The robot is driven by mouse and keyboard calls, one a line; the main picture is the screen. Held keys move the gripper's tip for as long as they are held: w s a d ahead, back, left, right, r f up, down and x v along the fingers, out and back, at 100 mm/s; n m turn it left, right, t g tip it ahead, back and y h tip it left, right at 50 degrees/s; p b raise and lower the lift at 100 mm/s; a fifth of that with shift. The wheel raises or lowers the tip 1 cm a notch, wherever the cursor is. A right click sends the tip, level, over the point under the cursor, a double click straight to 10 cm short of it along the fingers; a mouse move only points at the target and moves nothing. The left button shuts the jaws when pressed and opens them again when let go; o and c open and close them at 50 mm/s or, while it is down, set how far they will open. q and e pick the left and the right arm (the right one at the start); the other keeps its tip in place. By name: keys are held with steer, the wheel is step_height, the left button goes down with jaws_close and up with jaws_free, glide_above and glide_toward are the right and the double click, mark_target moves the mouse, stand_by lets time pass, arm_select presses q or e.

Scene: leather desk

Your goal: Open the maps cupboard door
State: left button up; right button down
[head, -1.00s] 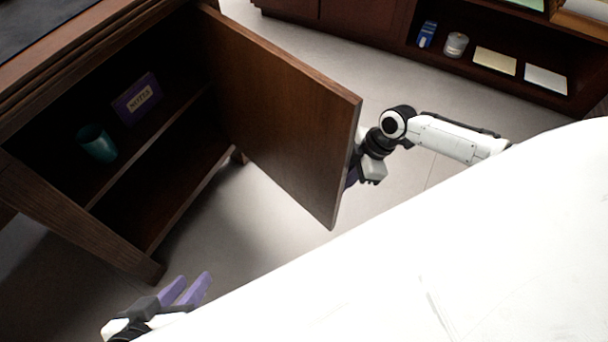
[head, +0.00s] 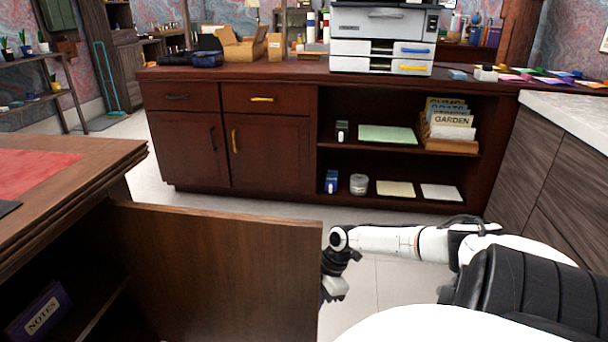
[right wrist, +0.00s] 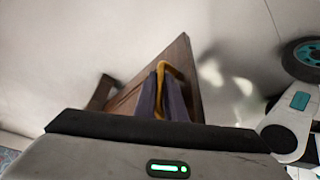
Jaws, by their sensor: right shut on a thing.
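A brown wooden cupboard door (head: 220,275) stands swung open from the desk in the head view. Its front face and yellow handle (right wrist: 174,70) show in the right wrist view. My right gripper (right wrist: 163,102) has its purple fingers shut around this handle. In the head view, my right gripper (head: 332,288) is at the door's free edge, partly hidden behind it. The dark opening left of the door holds a purple box marked NOTES (head: 40,315). No maps label is visible on the door. My left gripper is out of view.
A dark red cabinet (head: 265,150) stands across the room, with shut doors, drawers and open shelves. A printer (head: 382,40) stands on it. Light floor (head: 250,203) lies clear between door and cabinet. A grey-topped counter (head: 570,115) is at right.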

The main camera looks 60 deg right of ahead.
steer(key=c, duration=2.1)
jaws_free()
steer(key=shift+a, duration=0.1)
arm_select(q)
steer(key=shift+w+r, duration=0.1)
